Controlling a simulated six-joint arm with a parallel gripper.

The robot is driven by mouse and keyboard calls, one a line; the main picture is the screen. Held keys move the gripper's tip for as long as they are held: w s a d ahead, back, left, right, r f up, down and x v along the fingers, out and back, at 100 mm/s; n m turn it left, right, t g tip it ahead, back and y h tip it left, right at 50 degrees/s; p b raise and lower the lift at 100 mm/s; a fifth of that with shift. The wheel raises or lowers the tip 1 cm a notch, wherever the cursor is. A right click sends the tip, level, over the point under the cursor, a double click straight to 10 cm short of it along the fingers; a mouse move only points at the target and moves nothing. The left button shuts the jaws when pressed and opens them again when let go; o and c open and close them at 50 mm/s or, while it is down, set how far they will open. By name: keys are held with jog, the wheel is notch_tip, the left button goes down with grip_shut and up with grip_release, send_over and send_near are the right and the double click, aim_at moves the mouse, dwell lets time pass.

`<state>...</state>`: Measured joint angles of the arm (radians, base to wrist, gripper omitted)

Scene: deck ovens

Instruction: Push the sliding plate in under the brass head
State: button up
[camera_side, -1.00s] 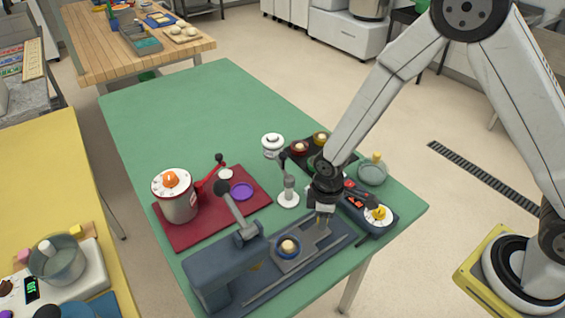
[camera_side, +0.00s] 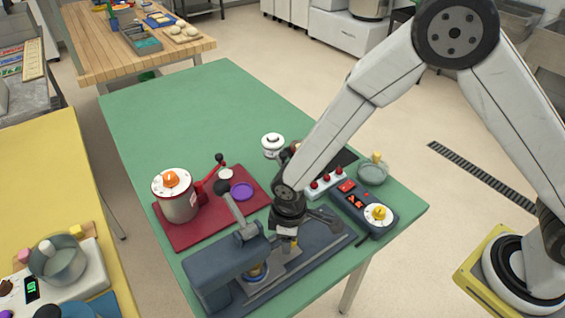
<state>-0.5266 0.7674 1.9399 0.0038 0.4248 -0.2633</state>
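The blue-grey press (camera_side: 222,262) stands at the front of the green table, with its lever (camera_side: 230,203) raised. The grey sliding plate (camera_side: 280,262) lies in the long base, and its round blue holder (camera_side: 258,279) is at the press head. A small patch of brass (camera_side: 257,268) shows under the head, just above the holder. The cream piece in the holder is not clearly visible. My gripper (camera_side: 290,248) points down at the right part of the plate, close behind the holder. Its fingertips are small and partly hidden, so their opening and any contact are unclear.
A red board (camera_side: 200,232) with a white-topped pot (camera_side: 177,196) and a purple disc (camera_side: 242,191) lies behind the press. A dark control box with a yellow dial (camera_side: 378,213) and a glass bowl (camera_side: 372,172) stand to the right. The table's far left is clear.

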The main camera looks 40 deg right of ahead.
jog(key=shift+o, duration=0.9)
jog(key=shift+d, duration=0.15)
jog(key=shift+s, duration=0.1)
jog(key=shift+r, duration=0.1)
jog(key=shift+r, duration=3.8)
jog(key=s+d+r+m, duration=0.2)
jog(key=d+m, duration=0.1)
jog(key=d, duration=0.4)
jog(key=s+d+r+m+t, duration=0.1)
jog(key=s+d+r+m, duration=0.1)
jog(key=d, duration=0.4)
jog(key=s+d+r+m+t, duration=0.1)
jog(key=s+d+r+m, duration=0.1)
jog(key=d, duration=0.5)
jog(key=shift+s+d+r+m, duration=0.15)
jog(key=shift+s+d+m, duration=0.15)
jog(key=shift+s+m, duration=0.55)
